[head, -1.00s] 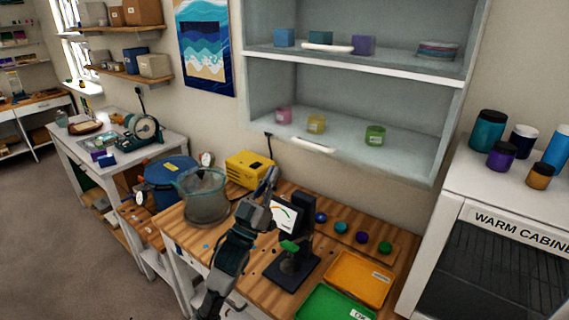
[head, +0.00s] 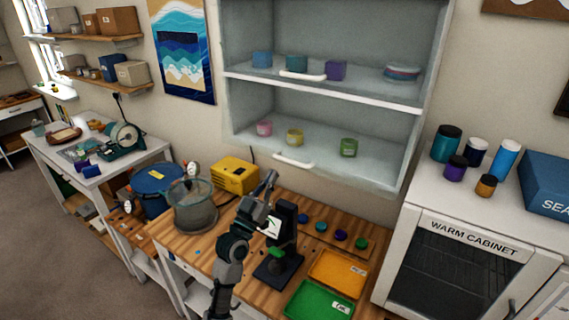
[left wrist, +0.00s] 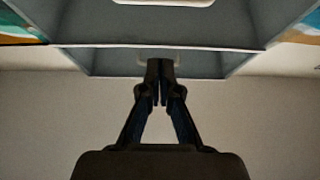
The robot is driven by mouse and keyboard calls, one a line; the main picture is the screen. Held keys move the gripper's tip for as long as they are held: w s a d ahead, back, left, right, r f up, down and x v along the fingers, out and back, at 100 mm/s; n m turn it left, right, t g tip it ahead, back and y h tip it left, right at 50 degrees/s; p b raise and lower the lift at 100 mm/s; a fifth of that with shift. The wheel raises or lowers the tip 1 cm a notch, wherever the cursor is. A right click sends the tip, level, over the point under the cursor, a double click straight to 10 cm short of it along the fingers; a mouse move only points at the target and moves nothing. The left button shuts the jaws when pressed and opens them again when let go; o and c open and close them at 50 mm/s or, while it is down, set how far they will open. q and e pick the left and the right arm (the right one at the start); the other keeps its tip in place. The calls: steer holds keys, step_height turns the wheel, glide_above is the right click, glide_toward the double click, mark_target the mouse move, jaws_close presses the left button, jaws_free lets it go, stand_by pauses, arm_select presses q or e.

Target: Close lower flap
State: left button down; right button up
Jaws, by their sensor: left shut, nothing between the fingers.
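The pale wall cabinet (head: 228,110) hangs above the workbench, with an upper and a lower compartment. A white handle (head: 293,160) shows at the front of the lower compartment. I cannot clearly make out the lower flap's panel or its angle. My left gripper (head: 270,180) is shut and empty, pointing up below the cabinet, apart from the handle in the head view. In the left wrist view its closed fingertips (left wrist: 160,66) overlap the cabinet's underside area, close in line with a pale handle; contact cannot be told. My right gripper is out of view.
Below are a yellow box (head: 235,175), a clear pot (head: 193,205), a black scale (head: 278,262) and orange (head: 338,272) and green trays (head: 318,304). The warm cabinet (head: 412,222) stands right.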

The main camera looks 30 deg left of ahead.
arm_select(q)
steer(key=w, duration=0.7)
steer(key=shift+w+d+p, duration=0.2)
steer(key=shift+d+p, duration=0.15)
